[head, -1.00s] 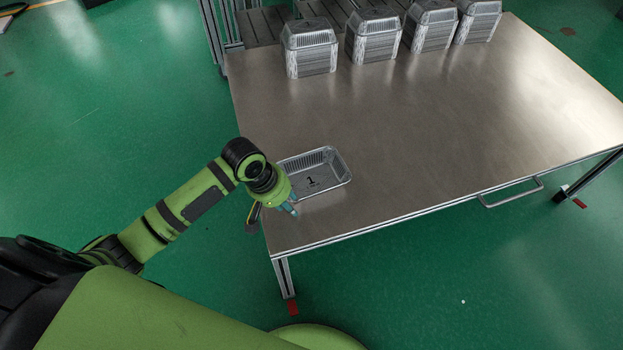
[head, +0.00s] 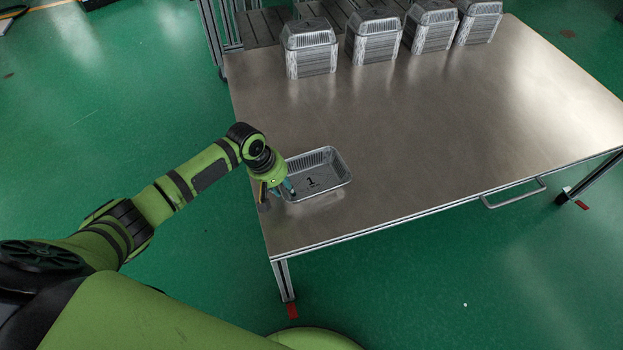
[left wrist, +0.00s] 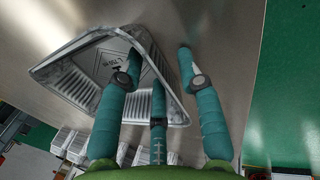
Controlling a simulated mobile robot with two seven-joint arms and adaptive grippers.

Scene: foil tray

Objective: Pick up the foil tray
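The foil tray (head: 335,178) is a shallow silver rectangle marked "1". It stands upright and empty near the left front corner of the metal table. My left gripper (head: 277,195) is at its left end, with one teal finger over the inside and another part outside the wall. In the left wrist view the fingers of the gripper (left wrist: 160,58) are spread apart, with an edge of the tray (left wrist: 80,50) passing between them. I cannot tell whether any finger touches the tray. My right gripper is not in view.
The metal table (head: 440,130) is clear in the middle and right. Several stacks of foil trays (head: 309,50) stand along its back edge. A handle (head: 513,194) sticks out at the front edge. Green floor surrounds the table.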

